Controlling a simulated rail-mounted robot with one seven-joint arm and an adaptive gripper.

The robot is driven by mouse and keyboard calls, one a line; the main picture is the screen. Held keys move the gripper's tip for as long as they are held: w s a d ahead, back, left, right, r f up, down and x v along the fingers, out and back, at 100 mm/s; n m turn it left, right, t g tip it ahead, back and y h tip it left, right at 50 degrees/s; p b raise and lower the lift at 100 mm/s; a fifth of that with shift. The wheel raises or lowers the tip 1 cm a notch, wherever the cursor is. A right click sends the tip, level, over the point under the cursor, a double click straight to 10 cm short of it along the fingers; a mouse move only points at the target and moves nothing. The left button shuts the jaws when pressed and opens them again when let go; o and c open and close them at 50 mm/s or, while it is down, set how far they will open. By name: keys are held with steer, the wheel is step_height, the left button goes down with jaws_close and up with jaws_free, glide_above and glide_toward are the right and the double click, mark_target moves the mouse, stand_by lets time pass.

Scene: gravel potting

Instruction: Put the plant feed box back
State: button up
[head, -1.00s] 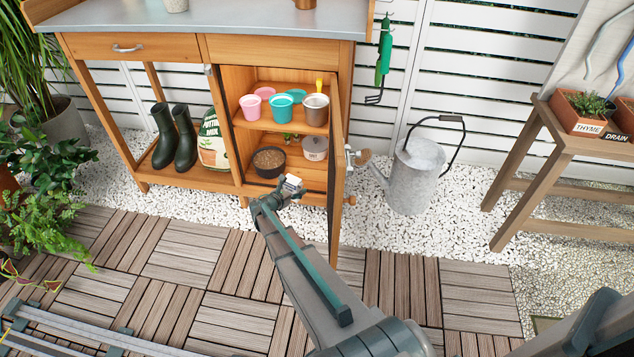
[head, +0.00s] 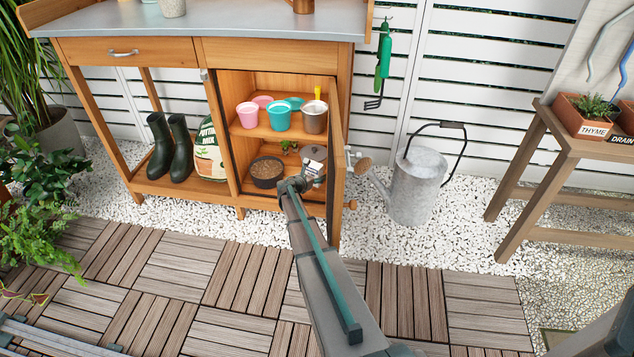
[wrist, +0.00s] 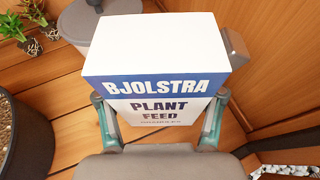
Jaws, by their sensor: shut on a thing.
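The plant feed box (wrist: 158,45) is white with a blue band reading BJOLSTRA. In the wrist view it stands between the two fingers of my gripper (wrist: 160,122), which is shut on its sides. In the head view my gripper (head: 300,185) is at the lower compartment of the open cabinet (head: 234,160), and the box is mostly hidden there. The wooden shelf floor (wrist: 62,75) shows below and around the box. I cannot tell whether the box touches it.
A black pot of gravel (wrist: 35,135) is left of the box, and a grey lidded container (wrist: 108,28) is close behind it. Small seedlings (wrist: 30,22) lie at the back left. The cabinet wall (wrist: 285,60) is on the right. Cups (head: 279,117) stand on the shelf above.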

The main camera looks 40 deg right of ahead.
steer(key=shift+w+d, duration=0.15)
steer(key=shift+d, duration=0.25)
steer(key=shift+w+d+f+b, duration=0.1)
steer(key=shift+d+f+b, duration=0.05)
steer(key=shift+f+b, duration=1.35)
steer(key=shift+f, duration=0.3)
steer(key=o, duration=1.3)
steer(key=shift+r+p, duration=0.1)
steer(key=shift+p, duration=0.2)
